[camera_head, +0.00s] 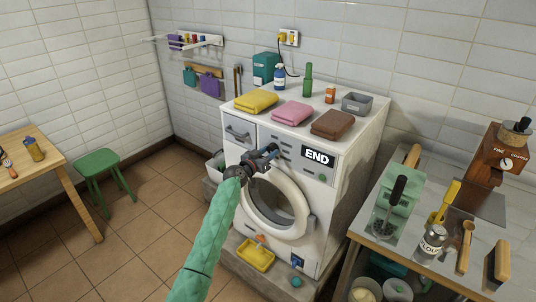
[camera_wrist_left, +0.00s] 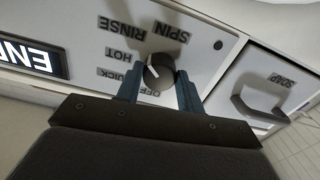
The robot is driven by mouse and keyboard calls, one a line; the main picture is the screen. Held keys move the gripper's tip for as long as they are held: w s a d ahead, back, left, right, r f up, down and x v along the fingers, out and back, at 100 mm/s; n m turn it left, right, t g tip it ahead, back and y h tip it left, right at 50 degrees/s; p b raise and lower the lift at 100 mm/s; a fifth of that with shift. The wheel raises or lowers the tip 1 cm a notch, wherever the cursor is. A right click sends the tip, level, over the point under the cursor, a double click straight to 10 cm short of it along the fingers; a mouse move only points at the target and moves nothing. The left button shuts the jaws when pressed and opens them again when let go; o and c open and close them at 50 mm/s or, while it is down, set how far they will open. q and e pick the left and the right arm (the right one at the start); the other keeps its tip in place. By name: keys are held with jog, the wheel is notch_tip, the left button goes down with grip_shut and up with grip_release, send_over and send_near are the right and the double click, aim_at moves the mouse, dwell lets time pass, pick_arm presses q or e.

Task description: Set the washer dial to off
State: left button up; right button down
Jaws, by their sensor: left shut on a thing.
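The white washer (camera_head: 290,215) stands against the tiled wall, and its display (camera_head: 318,157) reads END. Its dark round dial (camera_wrist_left: 158,73) has a pale pointer line and shows in the left wrist view, with the labels RINSE, SPIN, HOT, QUICK and OFF around it. The OFF label (camera_wrist_left: 155,90) is partly hidden by my gripper. My left gripper (camera_head: 270,152) is at the washer's control panel, its fingers on both sides of the dial and shut on it. The gripper hides the dial in the head view. I cannot tell exactly which label the pointer meets.
Folded towels (camera_head: 293,113), bottles and a grey bin (camera_head: 357,103) stand on the washer. A yellow tray (camera_head: 256,255) lies below the round door. A cluttered counter (camera_head: 400,205) is at the right; a green stool (camera_head: 98,163) stands left on clear floor.

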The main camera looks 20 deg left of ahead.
pick_arm(q)
jog(key=shift+n+b, duration=0.3)
jog(key=shift+n, duration=3.2)
jog(key=shift+r+n, duration=0.1)
jog(key=shift+n, duration=0.8)
jog(key=n, duration=0.2)
jog(key=shift+n+p, duration=0.3)
jog(key=shift+p, duration=0.05)
jog(key=shift+r+n, duration=0.1)
jog(key=shift+n, duration=0.4)
jog(key=shift+n+p, duration=0.3)
jog(key=shift+n, duration=0.2)
jog(key=shift+n+p, duration=0.35)
jog(key=shift+n, duration=0.45)
jog(key=n+p, duration=0.3)
jog(key=n, duration=0.3)
jog(key=shift+r, duration=0.15)
jog(key=n+p, duration=0.2)
jog(key=n, duration=0.1)
jog(key=shift+n+p, duration=0.45)
jog(key=shift+n, duration=0.65)
pick_arm(e)
jog(key=s+d+f, duration=0.4)
jog(key=s+f, duration=0.5)
jog(key=shift+s+d+f, duration=0.15)
jog(key=shift+d+f, duration=0.25)
